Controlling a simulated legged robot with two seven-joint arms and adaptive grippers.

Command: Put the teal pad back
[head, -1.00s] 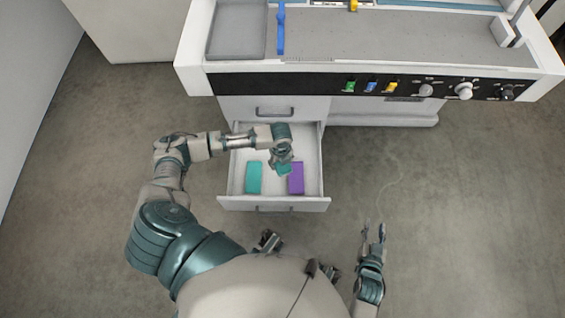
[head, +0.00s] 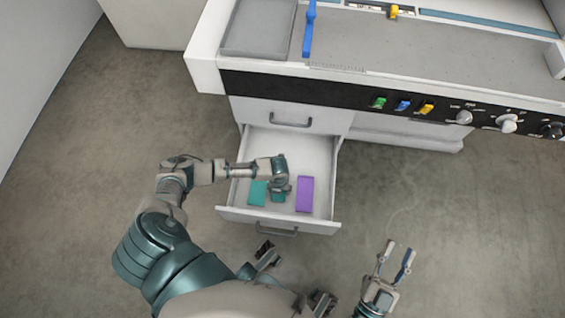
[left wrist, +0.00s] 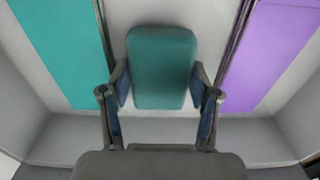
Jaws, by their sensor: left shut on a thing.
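My left gripper (head: 279,188) is over the open drawer, pointing down, shut on a small teal pad (head: 278,198). In the left wrist view the pad (left wrist: 162,66) has rounded corners and sits between the two fingers. A flat teal block (head: 257,193) lies in the drawer to its left, and a purple block (head: 304,194) lies to its right. Whether the held pad touches the drawer floor I cannot tell. The drawer (head: 310,152) is white and pulled out. My right gripper (head: 396,258) is open and empty, outside the drawer at the lower right.
The white machine (head: 208,76) stands above the drawer, with a grey tray (head: 257,28), a blue bar (head: 309,30), coloured switches (head: 403,104) and knobs (head: 508,123). The back of the drawer is bare. The floor (head: 480,220) to the right is clear.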

